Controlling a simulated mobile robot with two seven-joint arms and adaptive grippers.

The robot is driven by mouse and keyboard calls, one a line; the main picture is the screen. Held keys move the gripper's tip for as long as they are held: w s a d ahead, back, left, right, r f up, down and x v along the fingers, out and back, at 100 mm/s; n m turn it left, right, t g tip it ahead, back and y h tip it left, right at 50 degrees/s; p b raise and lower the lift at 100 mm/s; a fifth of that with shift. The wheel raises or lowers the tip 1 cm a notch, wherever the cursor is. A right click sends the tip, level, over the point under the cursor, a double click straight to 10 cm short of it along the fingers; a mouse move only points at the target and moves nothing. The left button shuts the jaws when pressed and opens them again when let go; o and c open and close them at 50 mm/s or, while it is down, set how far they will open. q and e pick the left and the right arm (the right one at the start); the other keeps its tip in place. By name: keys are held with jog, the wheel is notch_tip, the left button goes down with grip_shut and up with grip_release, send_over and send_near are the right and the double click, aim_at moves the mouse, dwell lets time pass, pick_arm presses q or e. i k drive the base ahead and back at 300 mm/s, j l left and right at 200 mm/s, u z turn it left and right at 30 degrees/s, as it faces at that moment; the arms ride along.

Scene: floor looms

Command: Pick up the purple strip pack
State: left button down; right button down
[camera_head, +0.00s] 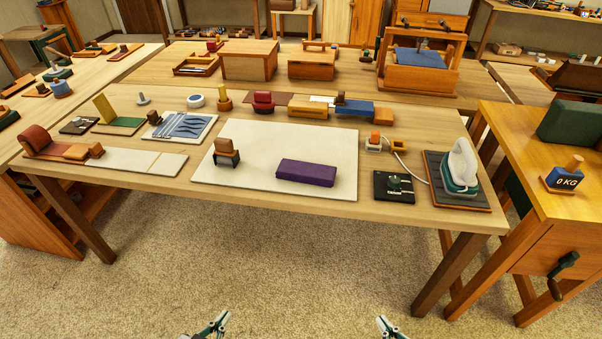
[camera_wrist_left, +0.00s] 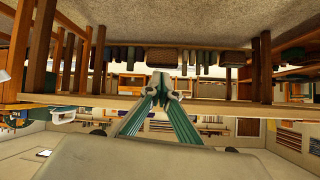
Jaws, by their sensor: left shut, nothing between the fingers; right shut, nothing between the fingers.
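The purple strip pack (camera_head: 306,173) is a dark purple block. It lies flat on the pale mat (camera_head: 262,197) near the front edge of the table. My left gripper (camera_head: 222,318) shows at the bottom of the head view, over the carpet and well short of the table. It is shut and empty, and its closed green fingers also show in the left wrist view (camera_wrist_left: 160,80). My right gripper (camera_head: 384,322) is at the bottom, right of the left one, also shut and empty. Both are apart from the pack.
A brown and black stand (camera_head: 226,153) is left of the pack on the mat. A black plate (camera_head: 394,187) and a white and green iron (camera_head: 460,168) are to its right. Carpet (camera_head: 300,255) lies clear between the grippers and the table (camera_head: 420,210).

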aim_at(293, 169)
jog(key=i+j, duration=0.2)
jog(key=j, duration=0.2)
jog(key=i+j, duration=0.2)
jog(key=j, duration=0.15)
jog(key=i+j+z, duration=0.1)
jog(key=j+z, duration=0.15)
jog(key=z, duration=0.25)
jog(key=j+z, duration=0.25)
jog(key=z, duration=0.2)
